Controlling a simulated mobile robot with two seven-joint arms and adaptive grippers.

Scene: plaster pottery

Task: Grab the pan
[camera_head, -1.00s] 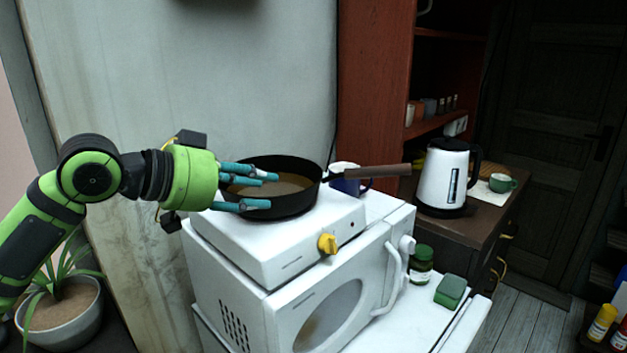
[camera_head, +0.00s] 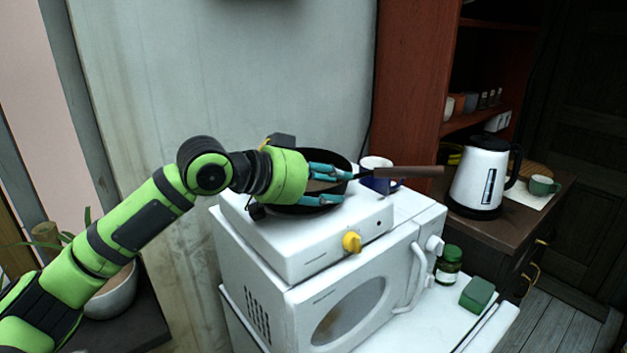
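The black pan (camera_head: 338,161) rests on the white hot plate on top of the white microwave, its brown handle (camera_head: 408,172) pointing right. My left gripper (camera_head: 345,186) is over the pan, its teal fingers spread apart and reaching across the pan towards the handle side. The green wrist hides much of the pan's left part. The fingers hold nothing that I can see; whether they touch the pan is unclear. My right gripper is not in view.
The hot plate (camera_head: 300,252) has a yellow knob. A white kettle (camera_head: 478,178) and a green cup (camera_head: 542,186) stand on the cabinet at right.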

